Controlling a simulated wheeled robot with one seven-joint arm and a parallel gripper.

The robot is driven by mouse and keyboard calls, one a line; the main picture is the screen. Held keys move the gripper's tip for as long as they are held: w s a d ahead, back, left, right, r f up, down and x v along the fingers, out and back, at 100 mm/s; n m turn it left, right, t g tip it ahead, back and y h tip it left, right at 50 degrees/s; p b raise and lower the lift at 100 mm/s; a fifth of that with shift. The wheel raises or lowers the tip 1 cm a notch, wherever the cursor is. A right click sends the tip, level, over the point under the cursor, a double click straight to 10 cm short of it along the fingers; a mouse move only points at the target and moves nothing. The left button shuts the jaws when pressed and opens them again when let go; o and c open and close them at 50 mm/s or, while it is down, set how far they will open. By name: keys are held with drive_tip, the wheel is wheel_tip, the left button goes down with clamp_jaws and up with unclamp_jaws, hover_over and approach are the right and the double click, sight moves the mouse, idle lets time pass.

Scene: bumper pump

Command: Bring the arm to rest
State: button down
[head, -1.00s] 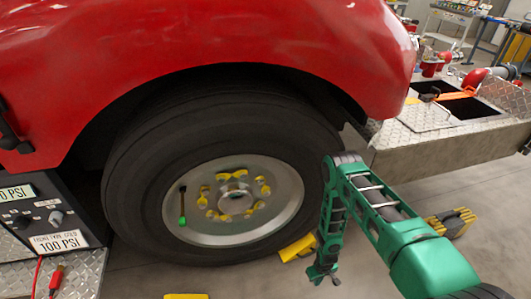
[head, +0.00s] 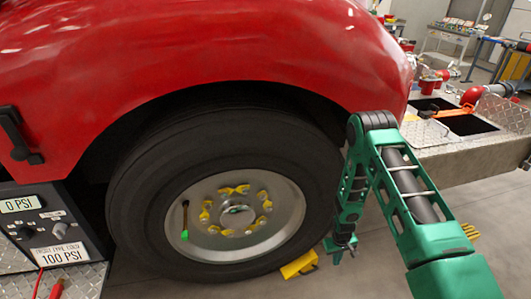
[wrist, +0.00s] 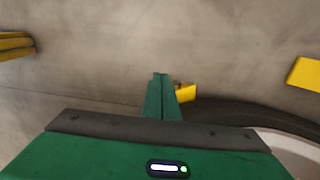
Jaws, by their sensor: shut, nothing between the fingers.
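My green arm reaches in from the right in the head view. It bends at a dark elbow and its forearm hangs down beside the tyre's right side. My gripper (head: 342,247) is at the lower end, pointing down, shut and empty, apart from anything it could hold. In the wrist view my gripper (wrist: 160,80) shows as narrow green fingers together over the bare grey floor.
A red truck (head: 200,70) with a big black tyre (head: 140,215) stands close on the left. A yellow chock (head: 299,265) lies at the tyre's foot, near my gripper. A diamond-plate bumper (head: 440,155) juts out behind my arm. Grey floor is open at lower middle.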

drive_tip(key=d+r+m, duration=0.2)
drive_tip(key=d+r, duration=0.3)
drive_tip(key=r, duration=1)
drive_tip(key=d+r+m, duration=0.1)
drive_tip(key=d+r, duration=0.3)
drive_tip(key=r, duration=1)
drive_tip(key=s+d+r+m, duration=0.1)
drive_tip(key=s+d+r, duration=0.1)
drive_tip(key=s+r, duration=0.45)
drive_tip(key=s+d+r+m, duration=0.15)
drive_tip(key=s+r, duration=0.25)
drive_tip(key=r, duration=0.6)
drive_tip(key=s+r+m, duration=0.1)
drive_tip(key=s+r, duration=0.2)
drive_tip(key=s, duration=0.4)
drive_tip(key=s+a+r+m, duration=0.1)
drive_tip(key=s+r, duration=0.3)
drive_tip(key=s, duration=0.4)
drive_tip(key=s+a+r+m+y, duration=0.1)
drive_tip(key=s+r, duration=0.3)
drive_tip(key=s, duration=0.3)
drive_tip(key=shift+s+r, duration=0.2)
drive_tip(key=shift+s, duration=0.15)
